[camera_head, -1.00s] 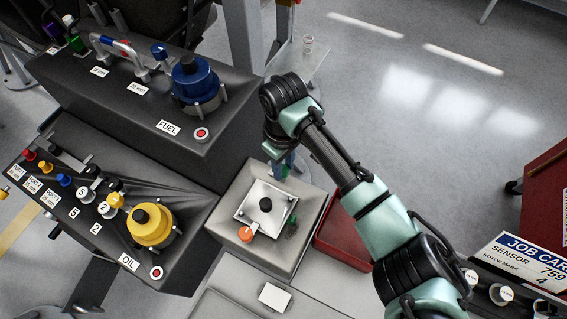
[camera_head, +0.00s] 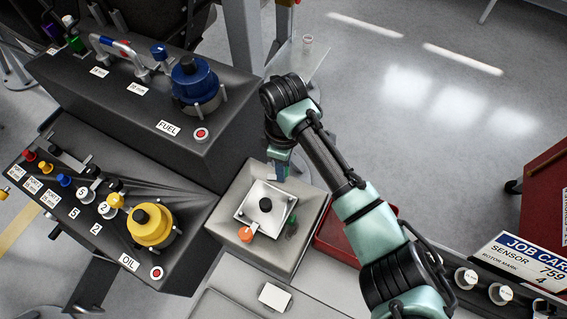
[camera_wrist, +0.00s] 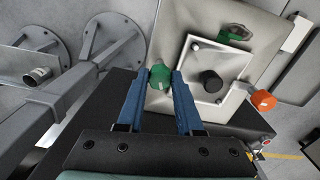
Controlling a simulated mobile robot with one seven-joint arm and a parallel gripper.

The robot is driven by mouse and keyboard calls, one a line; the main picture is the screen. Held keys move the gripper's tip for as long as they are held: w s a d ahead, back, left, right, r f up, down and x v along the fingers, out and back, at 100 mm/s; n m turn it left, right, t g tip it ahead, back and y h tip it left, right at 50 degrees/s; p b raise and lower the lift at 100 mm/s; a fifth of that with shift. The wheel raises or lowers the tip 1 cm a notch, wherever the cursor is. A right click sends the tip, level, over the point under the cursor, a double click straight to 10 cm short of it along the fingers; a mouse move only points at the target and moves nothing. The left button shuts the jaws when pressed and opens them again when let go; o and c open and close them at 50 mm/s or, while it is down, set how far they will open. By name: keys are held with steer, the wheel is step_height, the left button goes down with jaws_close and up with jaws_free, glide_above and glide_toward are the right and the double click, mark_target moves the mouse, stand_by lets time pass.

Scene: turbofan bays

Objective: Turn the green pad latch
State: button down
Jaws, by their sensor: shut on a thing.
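My gripper (camera_wrist: 160,80) is shut on a green knob (camera_wrist: 161,75), seen between the tips of the blue fingers in the wrist view. The knob has a pale mark on its face and sits at the near-left corner of a square pale plate (camera_wrist: 197,80). In the head view my gripper (camera_head: 281,170) reaches down at the plate's far edge and hides the knob. A second green latch (camera_wrist: 236,33) is at another corner, also seen in the head view (camera_head: 291,226). An orange latch (camera_wrist: 263,100) is at a further corner. A black knob (camera_wrist: 210,81) stands mid-plate.
The dark FUEL box (camera_head: 150,110) with a blue cap and the OIL box (camera_head: 120,215) with a yellow cap stand left of the plate. A red tray (camera_head: 336,240) lies to the right. A grey post (camera_head: 240,40) rises behind.

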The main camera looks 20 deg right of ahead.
steer(key=n, duration=0.6)
steer(key=shift+w, duration=0.1)
steer(key=n+b, duration=0.1)
steer(key=n, duration=0.6)
stand_by(0.4)
steer(key=c, duration=0.6)
jaws_free()
steer(key=shift+o, duration=0.2)
steer(key=shift+r, duration=0.1)
step_height(320, 180, up, 13)
steer(key=shift+p, duration=0.4)
